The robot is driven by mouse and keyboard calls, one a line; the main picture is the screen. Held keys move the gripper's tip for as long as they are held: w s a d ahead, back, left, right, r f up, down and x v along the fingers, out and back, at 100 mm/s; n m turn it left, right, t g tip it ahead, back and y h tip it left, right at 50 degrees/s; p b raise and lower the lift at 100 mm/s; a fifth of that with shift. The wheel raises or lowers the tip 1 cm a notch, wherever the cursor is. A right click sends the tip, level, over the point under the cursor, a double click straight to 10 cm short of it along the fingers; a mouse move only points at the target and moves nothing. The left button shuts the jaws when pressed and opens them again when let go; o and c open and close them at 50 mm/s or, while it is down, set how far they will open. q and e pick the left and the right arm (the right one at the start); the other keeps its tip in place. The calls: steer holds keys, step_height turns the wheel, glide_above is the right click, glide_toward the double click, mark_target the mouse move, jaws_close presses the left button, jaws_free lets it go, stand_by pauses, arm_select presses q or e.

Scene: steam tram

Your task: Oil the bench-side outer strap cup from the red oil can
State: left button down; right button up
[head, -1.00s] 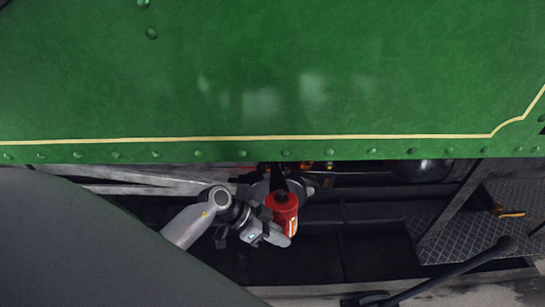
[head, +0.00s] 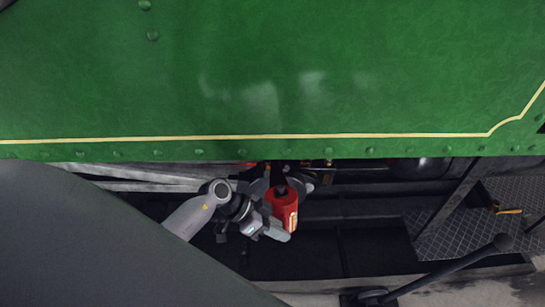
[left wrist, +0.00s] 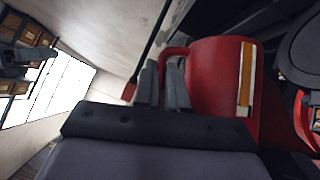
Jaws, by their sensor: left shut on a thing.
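The red oil can (head: 284,205) is in the middle of the head view, below the lower edge of the green tram side. My left gripper (head: 272,224) is shut on it from the left. In the left wrist view the fingers (left wrist: 164,85) close on the handle of the red can (left wrist: 215,75), which has a yellow and white label strip. The can's spout and the strap cup are not clear to see; the machinery behind the can is partly hidden by the can and the panel. My right gripper is not in view.
The green riveted panel (head: 270,70) overhangs the dark gap where the arm works. Pale rods (head: 130,180) run at the left. A chequered step plate (head: 470,225) and a black lever (head: 450,268) stand at the right.

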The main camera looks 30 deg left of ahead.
arm_select(q)
step_height(320, 180, down, 7)
steer(key=w+m+t+y+b, duration=0.1)
steer(key=t, duration=0.1)
steer(key=shift+a+m+t+y+b, duration=0.3)
steer(key=shift+m+y+b, duration=0.1)
stand_by(0.6)
stand_by(0.6)
